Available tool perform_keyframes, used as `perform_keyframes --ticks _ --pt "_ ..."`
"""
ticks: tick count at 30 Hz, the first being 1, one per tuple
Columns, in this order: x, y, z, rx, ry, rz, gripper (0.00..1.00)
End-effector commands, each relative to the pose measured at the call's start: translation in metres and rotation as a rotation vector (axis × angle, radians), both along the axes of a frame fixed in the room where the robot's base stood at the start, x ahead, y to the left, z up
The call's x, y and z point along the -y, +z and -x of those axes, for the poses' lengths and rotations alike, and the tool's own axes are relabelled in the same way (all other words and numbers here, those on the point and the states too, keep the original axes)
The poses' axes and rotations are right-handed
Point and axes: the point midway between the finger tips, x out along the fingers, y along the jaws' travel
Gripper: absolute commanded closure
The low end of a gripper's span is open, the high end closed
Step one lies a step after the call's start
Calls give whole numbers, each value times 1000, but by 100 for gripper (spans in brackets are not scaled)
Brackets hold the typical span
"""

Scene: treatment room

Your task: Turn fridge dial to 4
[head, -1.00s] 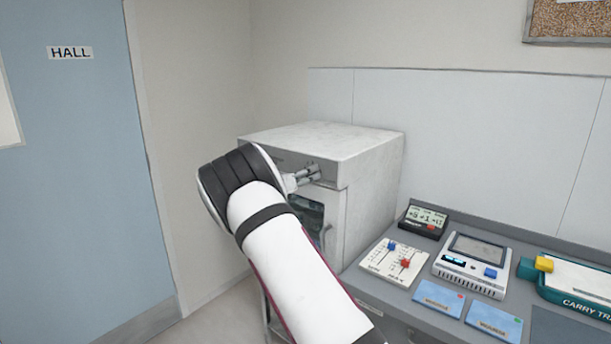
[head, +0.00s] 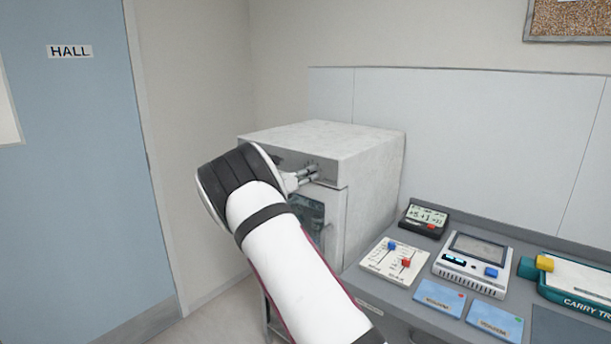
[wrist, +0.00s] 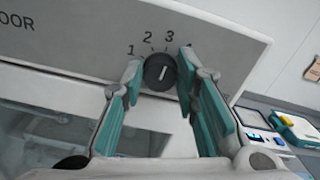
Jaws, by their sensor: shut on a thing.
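The fridge (head: 365,165) is a white box left of the counter, with a grey panel across its upper front. The dark round dial (wrist: 160,73) sits on that panel in the wrist view. Its white mark points up and slightly right, roughly between the printed 2 and 3. In the head view my gripper (head: 304,176) is at the panel, and the dial is hard to make out.
The fridge's glass door is below the panel. On the counter at right are a slider panel (head: 380,262), a small display (head: 424,216), a grey device (head: 468,273), blue cards (head: 438,298) and a green carry tray (head: 526,270). A blue door is at left.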

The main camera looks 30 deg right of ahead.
Motion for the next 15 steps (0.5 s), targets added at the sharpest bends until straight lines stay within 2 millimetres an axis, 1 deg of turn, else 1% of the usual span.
perform_keyframes --ticks 15 --pt "0 0 1 341 0 -124 100"
